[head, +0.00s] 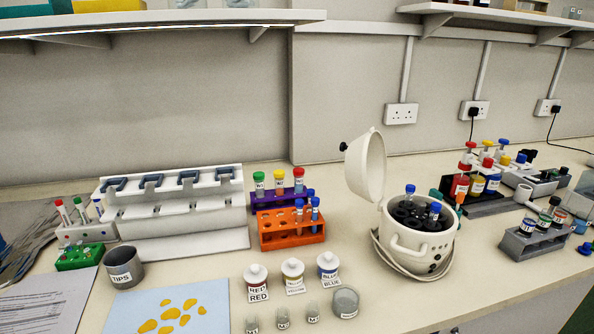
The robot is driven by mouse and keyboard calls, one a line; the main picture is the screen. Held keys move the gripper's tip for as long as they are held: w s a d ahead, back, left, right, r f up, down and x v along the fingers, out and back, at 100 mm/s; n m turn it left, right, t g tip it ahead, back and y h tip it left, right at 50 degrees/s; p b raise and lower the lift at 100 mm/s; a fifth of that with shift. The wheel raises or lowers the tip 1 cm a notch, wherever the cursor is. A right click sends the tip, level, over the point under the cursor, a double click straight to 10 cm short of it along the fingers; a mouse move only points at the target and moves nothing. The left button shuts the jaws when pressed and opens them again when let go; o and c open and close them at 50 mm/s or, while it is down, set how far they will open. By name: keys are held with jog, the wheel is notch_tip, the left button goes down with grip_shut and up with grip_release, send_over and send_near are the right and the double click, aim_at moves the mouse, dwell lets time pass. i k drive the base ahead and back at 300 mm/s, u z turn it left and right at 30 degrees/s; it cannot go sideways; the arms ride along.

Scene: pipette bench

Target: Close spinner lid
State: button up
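The spinner (415,243) is a round cream pot on the bench, right of centre in the head view. Its lid (367,168) stands open, tipped up at the back left of the pot, with a small black knob (343,146) on its outer face. Inside the pot is a dark rotor (408,212) holding blue-capped tubes (434,213) that stick up above the rim. A pale cable lies around the spinner's base. My gripper is not in view.
An orange tube rack (290,238) and a purple rack stand left of the spinner. Labelled bottles (293,275) and a grey cup (345,302) stand in front left. A grey rack of dark bottles (536,243) is at the right. Shelves (150,22) overhang the back.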

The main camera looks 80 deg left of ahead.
aim_at(360, 165)
jog(key=u, duration=0.4)
jog(key=k, duration=0.3)
jog(key=u, duration=2.2)
jog(key=k, duration=1.2)
jog(key=z, duration=0.05)
jog(key=i, duration=0.4)
jog(key=z, duration=0.75)
jog(key=i, duration=1.5)
jog(key=u, duration=0.65)
